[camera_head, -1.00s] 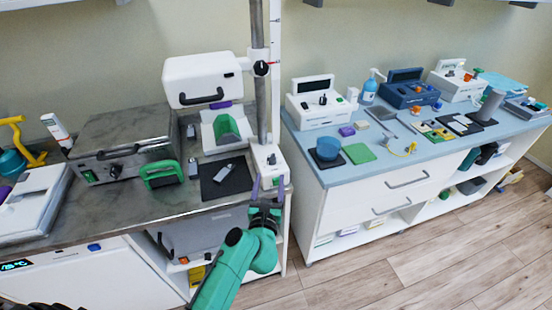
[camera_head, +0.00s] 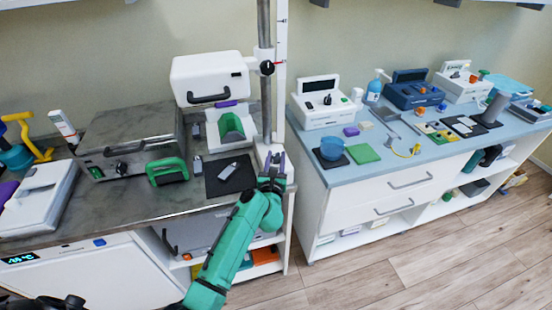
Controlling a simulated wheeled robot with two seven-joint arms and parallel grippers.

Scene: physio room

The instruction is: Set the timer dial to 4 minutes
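A small white unit (camera_head: 261,154) stands at the foot of the grey column, at the right end of the steel-topped counter. The two fingertips are a little apart, one on each side of the spot where the unit's dark dial sits. The gripper hides most of the dial, its pointer and any scale marks. I cannot tell whether the fingers touch or hold it.
A dark mat (camera_head: 229,176) with a small grey device lies left of the unit. A green handle (camera_head: 167,171) and a steel box (camera_head: 131,140) stand farther left. A white device with a knob (camera_head: 318,104) stands on the blue-topped cabinet (camera_head: 345,174) across a narrow gap.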

